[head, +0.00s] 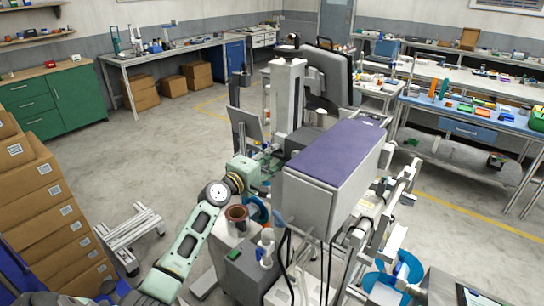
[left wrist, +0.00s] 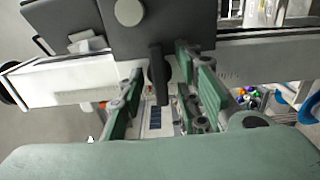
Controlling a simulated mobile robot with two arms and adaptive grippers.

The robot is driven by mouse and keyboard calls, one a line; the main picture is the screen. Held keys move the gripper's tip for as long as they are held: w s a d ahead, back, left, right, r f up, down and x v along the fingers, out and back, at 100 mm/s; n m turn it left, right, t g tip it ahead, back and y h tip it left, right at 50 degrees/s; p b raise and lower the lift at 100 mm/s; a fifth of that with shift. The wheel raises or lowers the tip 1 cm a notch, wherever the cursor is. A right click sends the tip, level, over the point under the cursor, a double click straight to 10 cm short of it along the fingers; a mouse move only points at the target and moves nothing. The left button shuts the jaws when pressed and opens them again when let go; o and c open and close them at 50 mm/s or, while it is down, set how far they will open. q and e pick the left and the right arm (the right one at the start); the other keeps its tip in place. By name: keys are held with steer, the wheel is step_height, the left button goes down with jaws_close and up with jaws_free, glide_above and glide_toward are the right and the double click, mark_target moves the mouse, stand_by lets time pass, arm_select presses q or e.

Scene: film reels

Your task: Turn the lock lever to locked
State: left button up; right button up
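A dark lever (left wrist: 158,78), likely the lock lever, hangs straight down in the left wrist view from a dark block (left wrist: 150,28) with a round grey knob (left wrist: 129,12). My left gripper (left wrist: 160,90) is open, with one green finger on each side of the lever. Gaps show between the lever and both fingers; I cannot tell whether either touches. In the head view my left gripper (head: 264,163) is small and partly hidden among machine parts behind the purple-topped box (head: 340,153), and the lever cannot be made out. My right gripper is not in view.
The grey machine fills the middle of the head view, with a blue reel (head: 257,209) near my left forearm and another (head: 402,268) at lower right. Stacked cartons (head: 45,200) stand at left, beside a metal frame (head: 130,232). Open floor lies at back left.

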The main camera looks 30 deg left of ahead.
arm_select(q)
steer(key=shift+c, duration=0.2)
steer(key=shift+d, duration=0.1)
steer(key=c, duration=0.7)
steer(key=shift+f, duration=0.15)
jaws_close()
steer(key=shift+f, duration=0.1)
